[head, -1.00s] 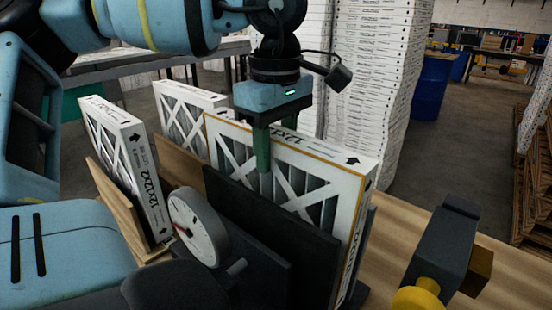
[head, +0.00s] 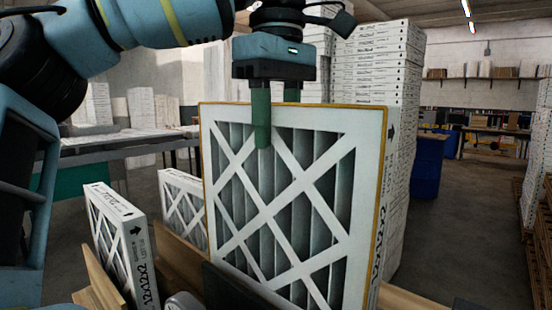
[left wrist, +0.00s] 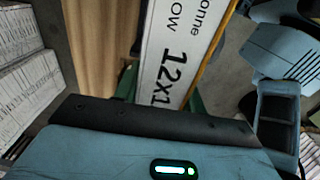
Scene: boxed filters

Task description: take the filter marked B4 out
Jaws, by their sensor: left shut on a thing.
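My left gripper (head: 277,112) is shut on the top edge of a white-framed pleated filter (head: 262,200) with orange edging and a white cross lattice. The filter hangs upright, its lower part behind a black panel (head: 240,290); its bottom edge is out of view, so I cannot tell whether it is clear of the holder. In the left wrist view its printed top edge (left wrist: 175,50), reading "12x1", lies between the green fingers. I can read no B4 mark. My right gripper is not in view.
Two smaller white filters stand at left, one in front (head: 125,240) and one behind (head: 183,208). Wooden boards (head: 100,288) stand beside them. A tall stack of white boxes (head: 400,130) rises close behind the held filter. A blue barrel (head: 427,168) stands at right.

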